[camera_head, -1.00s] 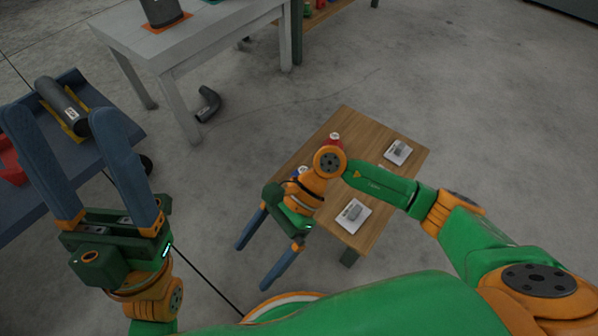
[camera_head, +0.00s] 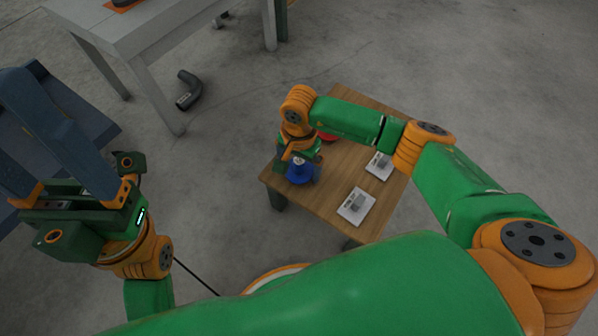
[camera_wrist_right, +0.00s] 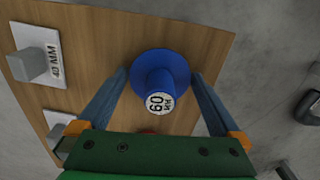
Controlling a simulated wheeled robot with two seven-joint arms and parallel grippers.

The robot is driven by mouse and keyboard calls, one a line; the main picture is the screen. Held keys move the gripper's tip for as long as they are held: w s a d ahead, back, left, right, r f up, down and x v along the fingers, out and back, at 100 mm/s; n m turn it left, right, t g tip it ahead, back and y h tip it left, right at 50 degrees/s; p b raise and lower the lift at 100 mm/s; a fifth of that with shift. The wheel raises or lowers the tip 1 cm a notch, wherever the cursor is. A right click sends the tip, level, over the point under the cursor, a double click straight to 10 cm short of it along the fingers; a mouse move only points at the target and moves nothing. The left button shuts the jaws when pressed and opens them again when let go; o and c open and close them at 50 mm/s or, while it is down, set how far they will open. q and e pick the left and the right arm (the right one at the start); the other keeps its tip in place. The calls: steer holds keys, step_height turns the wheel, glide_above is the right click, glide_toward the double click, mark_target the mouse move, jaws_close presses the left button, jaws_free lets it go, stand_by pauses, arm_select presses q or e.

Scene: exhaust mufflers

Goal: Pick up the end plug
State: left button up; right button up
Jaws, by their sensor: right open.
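The blue end plug (camera_head: 300,172), a round flange with a stub labelled 60 MM, stands on the wooden table (camera_head: 338,206) near its left edge. In the right wrist view the blue plug (camera_wrist_right: 163,72) lies between my right gripper's fingers (camera_wrist_right: 159,76). That gripper is open, with a small gap showing on each side of the flange. In the head view my right gripper (camera_head: 301,165) points down over the plug and partly hides it. A red plug (camera_head: 327,136) is mostly hidden behind the right wrist. My left gripper (camera_head: 14,128) is open and empty at the left.
Two white cards with grey blocks lie on the wooden table, one at the far right (camera_head: 380,165) and one nearer (camera_head: 356,205). A dark pipe elbow (camera_head: 188,90) is on the floor. A white table (camera_head: 150,30) stands at the back left.

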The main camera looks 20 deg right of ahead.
steer(key=c, duration=1)
